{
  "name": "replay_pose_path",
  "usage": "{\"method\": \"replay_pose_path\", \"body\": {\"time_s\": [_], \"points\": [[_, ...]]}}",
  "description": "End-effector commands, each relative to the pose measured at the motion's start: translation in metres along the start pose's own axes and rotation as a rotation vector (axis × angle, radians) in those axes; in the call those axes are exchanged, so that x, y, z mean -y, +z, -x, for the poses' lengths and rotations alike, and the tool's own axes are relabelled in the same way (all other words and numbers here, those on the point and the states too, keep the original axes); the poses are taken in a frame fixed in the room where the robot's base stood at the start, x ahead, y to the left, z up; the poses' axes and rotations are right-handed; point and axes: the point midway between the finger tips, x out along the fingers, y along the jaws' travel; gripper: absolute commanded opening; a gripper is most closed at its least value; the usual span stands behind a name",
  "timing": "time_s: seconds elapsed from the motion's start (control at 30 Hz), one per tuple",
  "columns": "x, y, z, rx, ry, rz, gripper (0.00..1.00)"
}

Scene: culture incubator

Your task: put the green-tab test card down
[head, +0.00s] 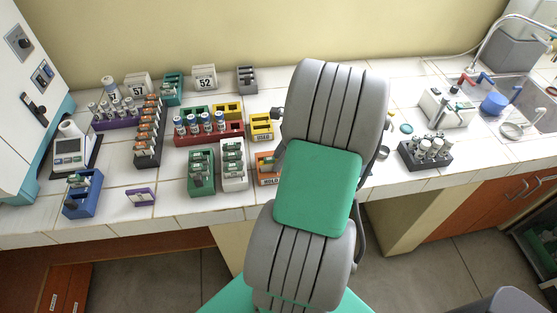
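My arm fills the middle of the head view and hides the counter behind it. My gripper does not show clearly; its fingers and anything in them are hidden behind the arm. I cannot pick out the green-tab test card for certain. A green rack (201,185) and a white rack (234,181) stand side by side left of my arm, both with small slotted items. An orange holder marked HOLD (267,178) is partly covered by my arm. A yellow labelled holder (262,132) stands behind it.
Right of my arm are a black vial rack (426,160), a white device (440,113) and a sink (520,90). The counter's front strip is mostly clear.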

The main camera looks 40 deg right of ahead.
Motion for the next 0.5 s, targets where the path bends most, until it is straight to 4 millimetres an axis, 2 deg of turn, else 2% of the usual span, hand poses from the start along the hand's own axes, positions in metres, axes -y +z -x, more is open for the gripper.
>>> {"method": "replay_pose_path", "body": {"time_s": [0.03, 0.27, 0.37, 0.5], "points": [[-0.011, -0.004, -0.014, 0.008, 0.03, -0.023, 0.34], [-0.012, -0.004, -0.014, 0.008, 0.033, -0.023, 0.34], [-0.011, -0.002, -0.007, 0.007, 0.032, -0.023, 0.34], [-0.008, 0.001, 0.023, 0.005, 0.026, -0.021, 0.34]]}}
